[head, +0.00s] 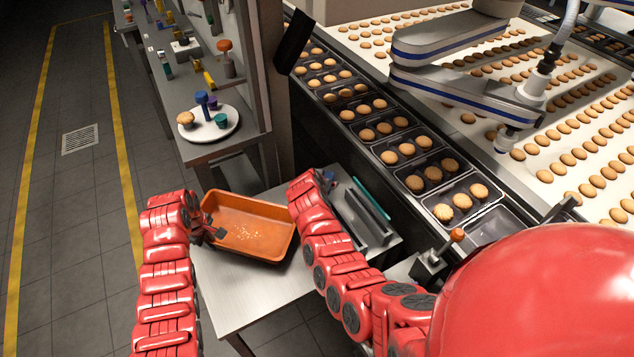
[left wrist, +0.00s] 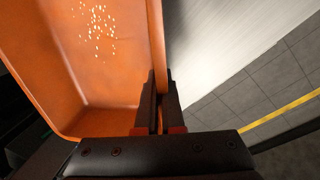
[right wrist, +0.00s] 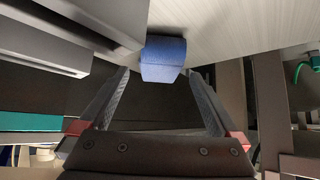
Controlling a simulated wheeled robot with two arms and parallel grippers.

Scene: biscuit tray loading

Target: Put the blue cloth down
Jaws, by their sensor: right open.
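The blue cloth (right wrist: 163,60) looks like a small folded pad in the right wrist view, on the pale metal table top by its edge. A bit of blue shows at the right gripper in the head view (head: 329,176). My right gripper (right wrist: 160,80) is open, its fingers spread to either side of the cloth, with visible gaps. My left gripper (head: 215,233) is at the left wall of the orange tray (head: 225,197). In the left wrist view its fingers (left wrist: 162,88) are closed on the tray's wall.
The orange tray holds pale crumbs and sits on the metal table (head: 235,300). Dark grey bars (head: 368,217) and a teal strip (head: 371,198) lie right of the right gripper. Biscuit trays (head: 428,172) line the conveyor beyond. A plate (head: 226,132) stands on the shelf behind.

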